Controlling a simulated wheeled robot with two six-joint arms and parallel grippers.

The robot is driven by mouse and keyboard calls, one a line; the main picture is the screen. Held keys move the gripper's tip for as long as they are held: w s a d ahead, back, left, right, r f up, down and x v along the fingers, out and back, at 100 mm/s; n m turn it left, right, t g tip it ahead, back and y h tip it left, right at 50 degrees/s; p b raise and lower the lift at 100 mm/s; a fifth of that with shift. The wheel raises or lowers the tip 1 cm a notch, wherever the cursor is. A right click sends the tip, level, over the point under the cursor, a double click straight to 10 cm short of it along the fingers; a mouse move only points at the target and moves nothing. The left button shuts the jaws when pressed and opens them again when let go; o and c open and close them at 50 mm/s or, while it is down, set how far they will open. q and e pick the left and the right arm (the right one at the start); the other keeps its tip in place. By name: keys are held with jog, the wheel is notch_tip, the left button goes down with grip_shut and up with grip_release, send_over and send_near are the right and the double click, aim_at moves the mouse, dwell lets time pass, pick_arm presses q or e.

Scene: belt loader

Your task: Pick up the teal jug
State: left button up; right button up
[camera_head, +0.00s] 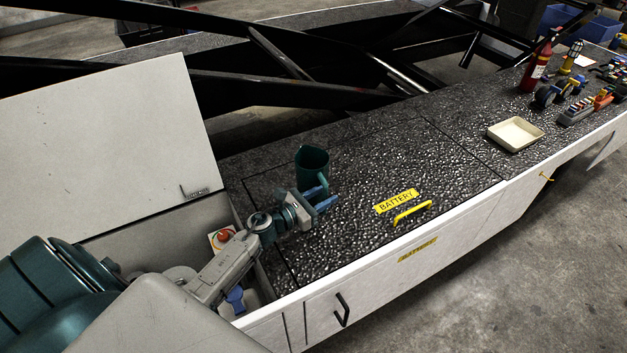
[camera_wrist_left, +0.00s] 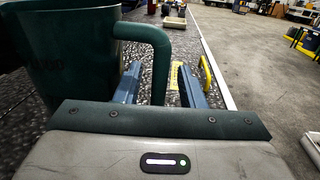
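The teal jug (camera_head: 312,166) stands upright on the dark speckled top of the loader, left of the middle in the head view. In the left wrist view the jug (camera_wrist_left: 62,60) fills the upper left, with its handle (camera_wrist_left: 158,62) reaching right and down. My left gripper (camera_head: 330,198) is at the handle side of the jug. In the left wrist view its blue fingers (camera_wrist_left: 160,85) are apart, with the lower handle between them and a gap showing on the right. My right gripper is not in view.
A yellow handle (camera_head: 412,212) and a yellow battery label (camera_head: 396,201) lie right of the jug. A cream tray (camera_head: 515,134), a red extinguisher (camera_head: 537,70) and several small items stand farther right. A raised white lid (camera_head: 110,140) is at the left. Black beams cross behind.

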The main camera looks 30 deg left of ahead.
pick_arm(q)
jog(key=shift+w+d+f, duration=0.1)
jog(key=shift+w+d, duration=0.05)
jog(key=shift+w, duration=0.2)
jog(key=shift+s, duration=0.1)
jog(key=shift+c, duration=0.5)
grip_shut()
